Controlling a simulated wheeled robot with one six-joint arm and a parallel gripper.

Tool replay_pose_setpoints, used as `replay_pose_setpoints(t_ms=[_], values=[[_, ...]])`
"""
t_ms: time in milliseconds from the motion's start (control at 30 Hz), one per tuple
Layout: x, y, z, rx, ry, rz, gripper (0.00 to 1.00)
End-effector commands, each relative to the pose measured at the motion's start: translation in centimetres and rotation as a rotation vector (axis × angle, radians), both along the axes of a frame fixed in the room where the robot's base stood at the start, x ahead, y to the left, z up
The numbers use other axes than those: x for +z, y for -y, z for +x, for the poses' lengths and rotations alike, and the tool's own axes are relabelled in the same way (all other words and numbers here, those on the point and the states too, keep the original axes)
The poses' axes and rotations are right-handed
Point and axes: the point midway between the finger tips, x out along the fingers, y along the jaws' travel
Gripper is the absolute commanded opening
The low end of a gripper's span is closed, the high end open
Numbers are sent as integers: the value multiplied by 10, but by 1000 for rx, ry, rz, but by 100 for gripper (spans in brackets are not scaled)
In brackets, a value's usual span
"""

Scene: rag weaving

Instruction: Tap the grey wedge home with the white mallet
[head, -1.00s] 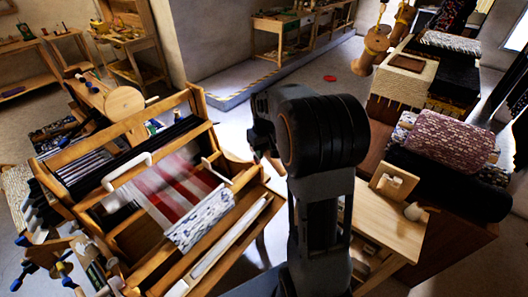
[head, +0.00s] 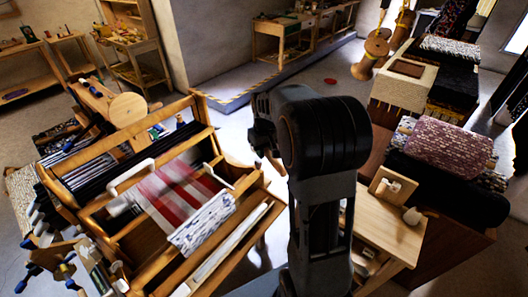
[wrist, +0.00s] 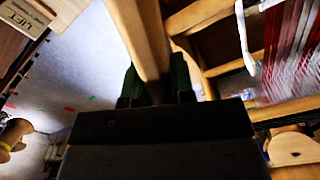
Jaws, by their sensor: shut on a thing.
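My gripper (wrist: 157,88) shows its two dark fingers in the wrist view, closed on a tan wooden bar (wrist: 140,35). The bar runs up out of the picture; I cannot tell whether it is the mallet's handle. I cannot make out the grey wedge in either view.
The loom holds a red and white striped cloth (head: 180,195) with a patterned roll at its front. The small table (head: 385,225) also carries a wooden block. Rolled rugs (head: 447,147) are stacked at right. Grey floor (head: 330,85) is open behind, with a red disc.

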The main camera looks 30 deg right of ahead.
Motion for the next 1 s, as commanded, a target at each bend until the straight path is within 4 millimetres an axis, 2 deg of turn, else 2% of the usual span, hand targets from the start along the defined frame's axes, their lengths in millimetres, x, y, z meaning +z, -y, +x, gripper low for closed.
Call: replay_pose_setpoints(t_ms=[133,267,533,567,833,1000], values=[[-1,0,0,0,2,0,0],[-17,0,0,0,1,0,0],[-84,0,0,0,-1,0,0],[-71,0,0,0,2,-1,0],[-66,0,-1,0,-2,1,0],[-50,0,0,0,1,0,0]])
